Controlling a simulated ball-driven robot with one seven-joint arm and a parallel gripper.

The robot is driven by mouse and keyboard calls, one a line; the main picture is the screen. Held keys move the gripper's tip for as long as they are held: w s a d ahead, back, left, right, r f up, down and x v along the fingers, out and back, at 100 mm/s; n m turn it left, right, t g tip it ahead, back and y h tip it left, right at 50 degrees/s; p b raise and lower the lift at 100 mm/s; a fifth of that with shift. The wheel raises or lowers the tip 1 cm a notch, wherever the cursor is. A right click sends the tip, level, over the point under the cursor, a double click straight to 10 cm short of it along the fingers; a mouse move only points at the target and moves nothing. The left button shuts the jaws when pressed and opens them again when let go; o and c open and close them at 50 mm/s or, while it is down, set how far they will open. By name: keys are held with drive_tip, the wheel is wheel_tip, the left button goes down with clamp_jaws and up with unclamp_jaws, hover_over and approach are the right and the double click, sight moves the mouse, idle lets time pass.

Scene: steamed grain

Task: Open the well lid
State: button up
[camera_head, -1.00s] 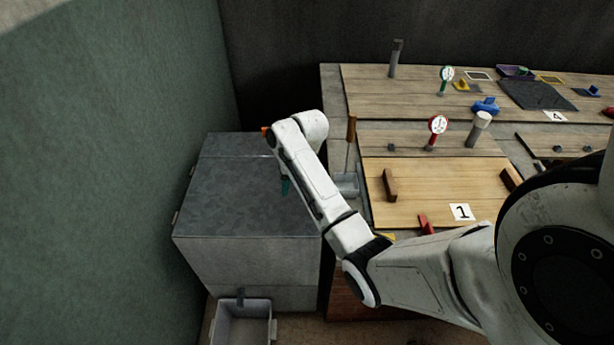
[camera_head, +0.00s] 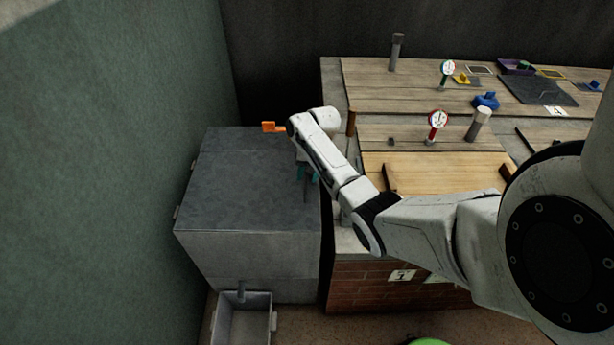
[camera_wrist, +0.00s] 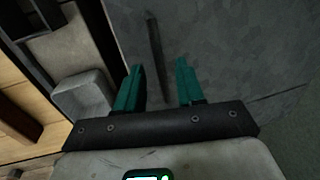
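A grey box (camera_head: 245,262) stands at the left, and its flat dark top, which looks like the lid (camera_head: 245,185), lies closed and level. A dark thin bar (camera_head: 306,190) shows near the lid's right edge in the head view. The bar (camera_wrist: 154,48) lies ahead of my fingers in the wrist view. My gripper (camera_wrist: 160,64) has two teal fingers spread apart with nothing between them. In the head view my gripper (camera_head: 308,173) is over the lid's right side, partly hidden behind my wrist. I cannot tell whether it touches the bar.
A wooden bench (camera_head: 430,175) with gauges and posts is to the right of the box. An orange piece (camera_head: 270,127) is at the box's far edge. A small bin (camera_head: 243,325) stands in front. A green wall is close at left.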

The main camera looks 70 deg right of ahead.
drive_tip(key=shift+w+f, duration=0.1)
drive_tip(key=shift+f, duration=0.4)
clamp_jaws()
idle(0.4)
